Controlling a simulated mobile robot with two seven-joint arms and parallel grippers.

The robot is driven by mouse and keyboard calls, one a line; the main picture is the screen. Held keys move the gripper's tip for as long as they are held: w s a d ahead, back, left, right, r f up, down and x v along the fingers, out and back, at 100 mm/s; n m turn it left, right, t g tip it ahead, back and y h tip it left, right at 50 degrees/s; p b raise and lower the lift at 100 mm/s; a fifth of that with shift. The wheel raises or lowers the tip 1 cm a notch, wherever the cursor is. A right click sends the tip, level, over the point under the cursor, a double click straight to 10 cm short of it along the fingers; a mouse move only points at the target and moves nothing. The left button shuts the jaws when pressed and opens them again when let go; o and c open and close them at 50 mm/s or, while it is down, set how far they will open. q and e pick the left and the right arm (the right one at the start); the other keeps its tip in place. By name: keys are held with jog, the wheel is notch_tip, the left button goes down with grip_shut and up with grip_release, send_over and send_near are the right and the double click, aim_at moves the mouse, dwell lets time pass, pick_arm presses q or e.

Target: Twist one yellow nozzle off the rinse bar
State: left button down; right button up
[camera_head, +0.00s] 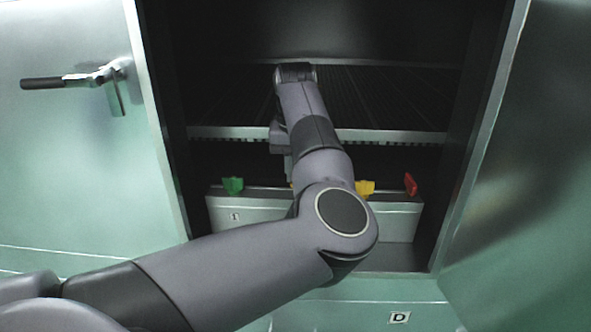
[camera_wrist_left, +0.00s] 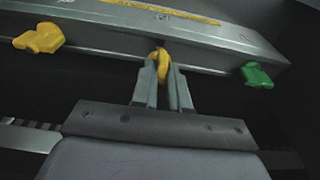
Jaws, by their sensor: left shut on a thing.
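The grey rinse bar (camera_head: 255,212) lies across the lower front of the open cabinet. It fills the top of the left wrist view (camera_wrist_left: 215,45). My left gripper (camera_wrist_left: 162,72) is shut on a yellow nozzle (camera_wrist_left: 160,62) at the bar's edge; the nozzle looks narrow between the fingers. Whether it is still seated in the bar cannot be told. Another yellow nozzle (camera_head: 365,188) sits right of my arm; it also shows at left in the left wrist view (camera_wrist_left: 40,38). In the head view my arm hides most of the gripper and the held nozzle.
A green nozzle (camera_head: 233,185) is at the bar's left and a red one (camera_head: 411,184) at its right. A slatted rack (camera_head: 385,100) spans the cabinet above. The green door (camera_head: 65,130) with a handle (camera_head: 80,78) stands open at left; another panel (camera_head: 535,170) flanks the right.

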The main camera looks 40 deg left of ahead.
pick_arm(q)
jog(key=shift+w+d+r, duration=0.1)
jog(key=shift+d+r, duration=0.1)
jog(key=shift+d, duration=0.2)
jog(key=shift+r+p, duration=1.6)
jog(key=shift+r, duration=0.5)
